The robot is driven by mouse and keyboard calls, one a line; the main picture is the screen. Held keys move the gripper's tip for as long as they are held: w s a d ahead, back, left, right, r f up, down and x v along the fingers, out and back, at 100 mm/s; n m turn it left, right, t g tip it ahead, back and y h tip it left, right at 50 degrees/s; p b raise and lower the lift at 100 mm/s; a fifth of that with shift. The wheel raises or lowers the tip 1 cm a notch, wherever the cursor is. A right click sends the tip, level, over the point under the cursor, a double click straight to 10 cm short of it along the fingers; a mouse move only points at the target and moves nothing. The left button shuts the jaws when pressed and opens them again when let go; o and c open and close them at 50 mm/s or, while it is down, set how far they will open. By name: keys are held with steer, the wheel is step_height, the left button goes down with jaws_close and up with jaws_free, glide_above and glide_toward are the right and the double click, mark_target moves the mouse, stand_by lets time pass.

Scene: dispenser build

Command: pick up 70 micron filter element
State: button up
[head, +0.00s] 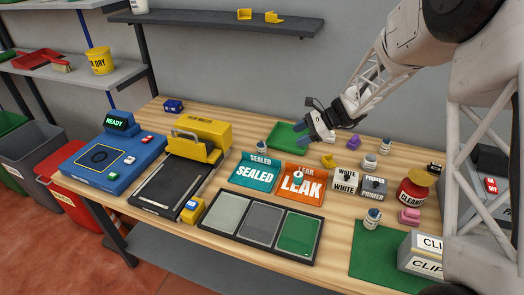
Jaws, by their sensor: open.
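No label reading 70 micron can be made out, so I cannot tell which small part is that filter element. Small coloured parts lie right of the green tray: a yellow one (328,160), a purple one (353,142) and a pink one (409,216). Small pale cylinders with dark bands also stand about, one at the table's right (372,218), one behind the white and primer boxes (370,161). My gripper (318,137) is open, above the table's back half near the right end of the green tray (287,138). Nothing shows between its fingers.
The teal SEALED mat (255,175) and orange LEAK mat (299,182) lie mid-table, a small cylinder (298,177) on LEAK. A three-panel tray (262,236) lies in front. WHITE (345,181) and PRIMER (374,187) boxes and a red CLEANER jar (412,193) stand right.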

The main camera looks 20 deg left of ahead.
mark_target(262, 147)
steer(key=w+a+f+m, duration=0.1)
steer(key=w+a+f, duration=0.1)
steer(key=f, duration=0.1)
steer(key=w+a+f+m+y, duration=0.1)
steer(key=w+a+f, duration=0.1)
steer(key=a+f, duration=0.1)
steer(key=w+a+f+m+y, duration=0.1)
steer(key=w+a+f, duration=0.1)
steer(key=a+f, duration=0.1)
steer(key=shift+w+a+f, duration=0.1)
steer(key=shift+a+f, duration=0.15)
steer(key=shift+f, duration=0.45)
steer(key=shift+x, duration=1.3)
steer(key=shift+r, duration=0.1)
steer(key=shift+s+r+x, duration=0.1)
steer(key=shift+s+x, duration=0.05)
steer(key=shift+x, duration=1.15)
steer(key=shift+s+r+x, duration=0.1)
steer(key=shift+x, duration=1.2)
steer(key=shift+c, duration=0.2)
steer(key=c, duration=0.7)
